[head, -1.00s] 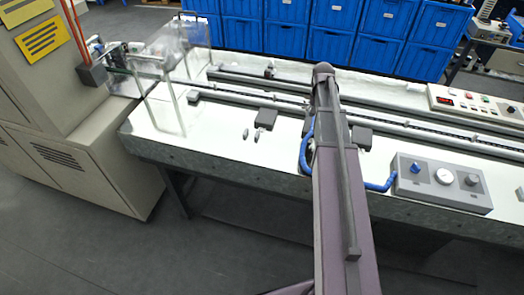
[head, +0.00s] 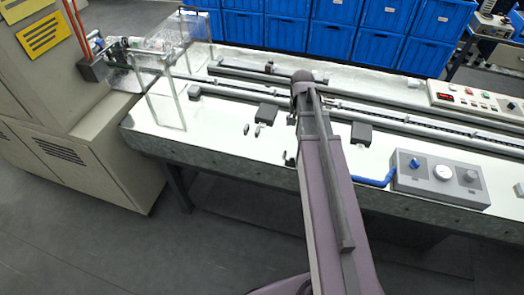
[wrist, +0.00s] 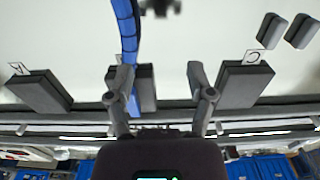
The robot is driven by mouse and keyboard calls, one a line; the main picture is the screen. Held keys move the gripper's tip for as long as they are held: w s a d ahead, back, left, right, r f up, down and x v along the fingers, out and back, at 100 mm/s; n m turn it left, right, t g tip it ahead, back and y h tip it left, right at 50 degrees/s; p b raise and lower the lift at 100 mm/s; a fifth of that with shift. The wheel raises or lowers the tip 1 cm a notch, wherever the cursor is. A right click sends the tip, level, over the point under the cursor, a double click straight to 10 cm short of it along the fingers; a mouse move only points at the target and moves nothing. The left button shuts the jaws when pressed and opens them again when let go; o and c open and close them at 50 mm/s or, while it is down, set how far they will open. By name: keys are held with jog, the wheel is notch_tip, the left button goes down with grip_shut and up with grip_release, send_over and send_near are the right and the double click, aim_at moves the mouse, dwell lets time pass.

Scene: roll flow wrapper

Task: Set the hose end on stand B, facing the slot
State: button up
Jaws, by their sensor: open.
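My gripper (wrist: 154,74) shows in the wrist view with its two fingers spread apart. The blue hose (wrist: 125,32) comes down from the top of that view and runs close by the left finger, over a dark block in the middle. This block (wrist: 147,84), between the two labelled stands, is probably stand B; its label is hidden. I cannot tell whether the hose end rests on it or which way it faces. Stand A (wrist: 40,92) is at the left and stand C (wrist: 245,86) at the right.
Two small dark pieces (wrist: 285,30) lie beyond stand C. Long rails (head: 400,123) run behind the stands. A clear guard (head: 160,85) is at the left end. Blue crates (head: 330,40) stand behind.

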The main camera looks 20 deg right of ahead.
jog(key=s+a, duration=0.4)
jog(key=a, duration=0.3)
jog(key=s+a, duration=0.5)
jog(key=a, duration=0.3)
jog(key=shift+a, duration=0.3)
jog(key=shift+s, duration=0.15)
dwell(0.6)
jog(key=n, duration=0.2)
jog(key=s+n, duration=0.1)
jog(key=n, duration=0.1)
jog(key=d+n, duration=0.1)
jog(key=n, duration=0.1)
jog(key=shift+s, duration=0.15)
jog(key=shift+c, duration=0.2)
dwell(0.9)
jog(key=shift+c, duration=0.6)
